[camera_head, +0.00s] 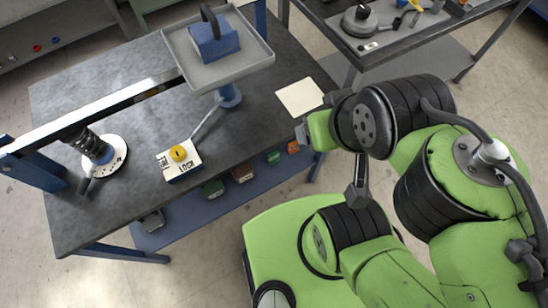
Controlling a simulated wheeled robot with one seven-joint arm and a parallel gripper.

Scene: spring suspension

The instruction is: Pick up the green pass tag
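I cannot make out for sure which thing is the green pass tag. A small green piece (273,157) shows at the front of the blue lower shelf, below the table's right part. A darker green block (213,188) shows further left on that shelf. My gripper (356,196) appears as a dark, narrow part hanging below my wrist, right of the table and apart from both green pieces. Its fingers are too small and edge-on to tell their opening. Nothing is visibly held.
The dark table (130,205) carries a spring on a white disc (113,158), a lock box with a yellow button (178,154) and a raised grey tray (245,72). A cream sheet (300,97) lies at its right edge. Another bench (400,45) stands behind right.

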